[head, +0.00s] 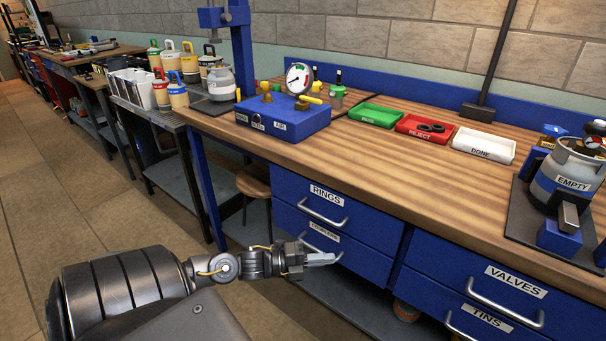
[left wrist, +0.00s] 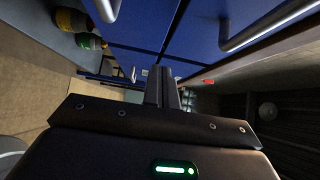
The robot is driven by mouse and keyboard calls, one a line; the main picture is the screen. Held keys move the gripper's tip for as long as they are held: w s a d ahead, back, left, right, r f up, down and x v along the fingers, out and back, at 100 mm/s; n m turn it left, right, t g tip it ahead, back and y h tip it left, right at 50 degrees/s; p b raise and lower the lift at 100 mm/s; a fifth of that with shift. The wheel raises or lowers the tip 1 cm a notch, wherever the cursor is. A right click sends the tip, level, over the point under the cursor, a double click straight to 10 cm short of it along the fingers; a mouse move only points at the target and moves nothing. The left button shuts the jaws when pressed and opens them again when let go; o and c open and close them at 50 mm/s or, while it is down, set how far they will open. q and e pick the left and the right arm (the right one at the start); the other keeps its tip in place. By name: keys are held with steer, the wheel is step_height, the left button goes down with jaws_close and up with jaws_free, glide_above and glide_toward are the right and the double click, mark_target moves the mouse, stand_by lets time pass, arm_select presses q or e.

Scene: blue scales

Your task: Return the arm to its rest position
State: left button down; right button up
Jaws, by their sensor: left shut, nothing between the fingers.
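My left arm comes in from the lower left of the head view. My left gripper (head: 320,260) is shut and empty, in front of the blue drawers below the bench top. In the head view its tip overlaps the handle of the lower drawer under RINGS; I cannot tell whether they touch. In the left wrist view the closed fingers of the left gripper (left wrist: 162,88) point away from the camera, with drawer handles beyond. My right gripper is not in view.
The drawers labelled RINGS (head: 285,190) and VALVES (head: 465,263) are closed. The wooden bench (head: 360,165) carries a blue gauge box (head: 283,118), green, red and white trays (head: 483,144), and a grey EMPTY cylinder (head: 570,180). A stool (head: 254,183) stands under the bench. Floor at left is clear.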

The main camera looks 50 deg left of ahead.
arm_select(q)
steer(key=v, duration=0.5)
steer(key=shift+s+a, duration=0.2)
steer(key=shift+s, duration=0.05)
